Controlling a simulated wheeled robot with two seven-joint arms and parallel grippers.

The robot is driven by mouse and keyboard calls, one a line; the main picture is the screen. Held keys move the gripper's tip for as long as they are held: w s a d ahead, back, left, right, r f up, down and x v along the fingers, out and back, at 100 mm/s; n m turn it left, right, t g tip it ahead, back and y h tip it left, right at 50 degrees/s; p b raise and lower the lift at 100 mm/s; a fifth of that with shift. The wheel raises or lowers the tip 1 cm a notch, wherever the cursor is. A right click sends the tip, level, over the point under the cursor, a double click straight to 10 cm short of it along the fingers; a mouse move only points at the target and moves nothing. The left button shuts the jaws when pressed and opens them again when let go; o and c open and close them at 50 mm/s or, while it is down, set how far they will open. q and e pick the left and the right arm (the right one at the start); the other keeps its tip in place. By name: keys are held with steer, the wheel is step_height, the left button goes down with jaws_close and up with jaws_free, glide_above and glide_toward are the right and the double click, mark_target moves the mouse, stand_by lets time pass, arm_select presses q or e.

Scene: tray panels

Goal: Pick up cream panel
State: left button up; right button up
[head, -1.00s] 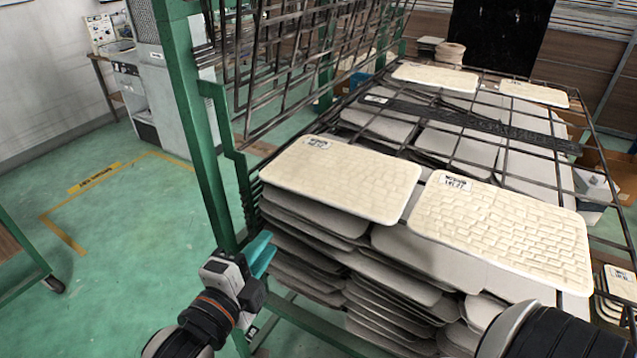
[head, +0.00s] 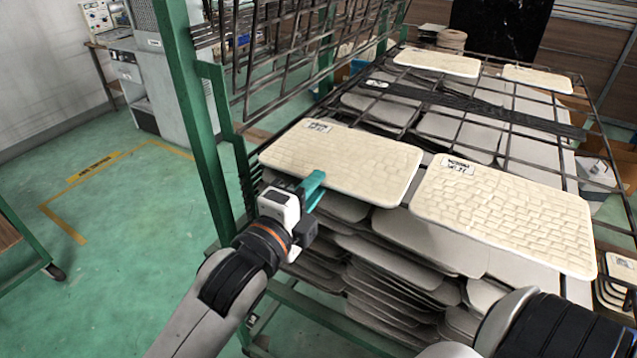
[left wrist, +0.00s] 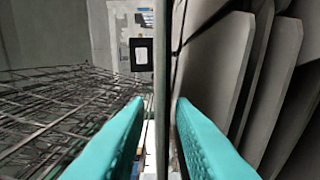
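Two cream panels with a brick-like pattern lie at the front of the rack: a left one (head: 345,160) and a right one (head: 505,218), each with a white label. My left gripper (head: 312,187) is at the front edge of the left panel, its teal fingers overlapping that edge in the head view. In the left wrist view the fingers (left wrist: 160,105) stand apart, with a thin panel edge (left wrist: 162,60) between them; gaps show on both sides. My right arm shows at the lower right, but its gripper is out of view.
Grey panels (head: 385,285) are stacked beneath the cream ones. Two more cream panels, one at the back (head: 436,62), lie on the wire rack (head: 500,140). A green post (head: 195,120) rises just left of the stack. Open green floor (head: 120,250) lies to the left.

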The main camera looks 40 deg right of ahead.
arm_select(q)
steer(key=shift+w+d, duration=0.15)
steer(key=shift+d, duration=0.3)
steer(key=shift+c, duration=0.4)
jaws_close()
step_height(320, 180, up, 2)
steer(key=shift+r+p, duration=0.25)
steer(key=shift+p, duration=0.85)
